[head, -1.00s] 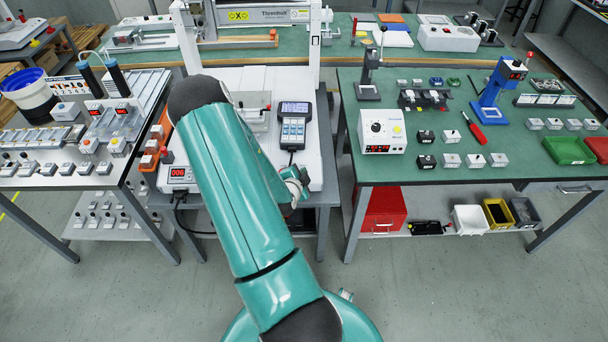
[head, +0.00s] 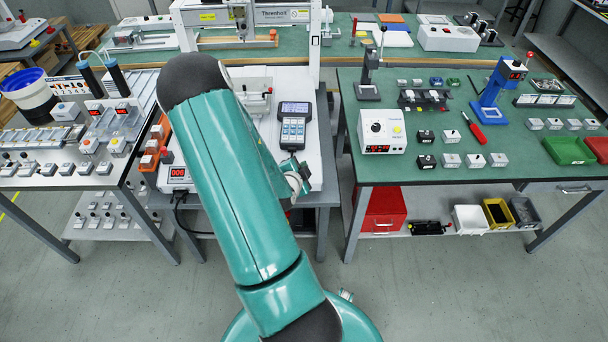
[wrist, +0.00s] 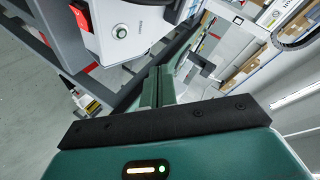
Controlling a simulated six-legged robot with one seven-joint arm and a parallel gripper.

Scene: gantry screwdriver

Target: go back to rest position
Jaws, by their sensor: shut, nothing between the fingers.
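My gripper (wrist: 158,86) shows in the wrist view as two dark green fingers side by side, closed together with nothing between them. The fingers point away from the camera, above blurred table edges and frames. In the head view my teal arm runs up from the bottom centre in front of the gantry bench, and its dark elbow covers part of that bench. The fingers cannot be made out in the head view. The white gantry bench (head: 312,165) carries a handheld pendant (head: 294,125) with a lit screen, to the right of my arm.
A green-topped table (head: 440,115) with a white control box (head: 382,132) and a red screwdriver (head: 474,130) stands on the right. A grey table (head: 20,183) with several switch boxes stands on the left. The floor (head: 450,285) in front is clear.

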